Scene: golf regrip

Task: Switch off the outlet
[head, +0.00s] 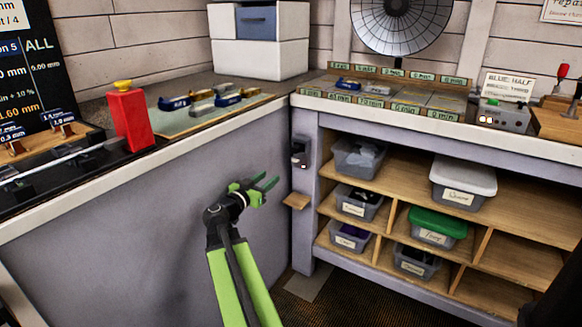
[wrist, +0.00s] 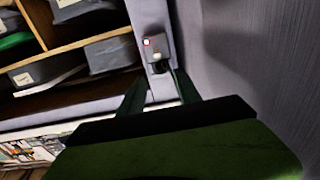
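The outlet (head: 299,151) is a small dark grey box on the narrow end post of the workbench, near the inner corner, in the head view. In the wrist view the outlet (wrist: 158,47) shows a small red-and-white spot and a pale round part. Its switch position is too small to tell. My gripper (head: 268,183) has green fingers, spread apart and empty. It is left of the outlet and lower in the head view. In the wrist view my gripper (wrist: 160,88) has its two dark fingers apart, with the outlet beyond and roughly between their tips, not visibly touched.
A small wooden ledge (head: 296,201) sticks out from the post below the outlet. A grey side panel (head: 130,220) stands close on the left. Shelves with several bins (head: 360,157) lie to the right. A red bottle (head: 130,117) stands on the left counter.

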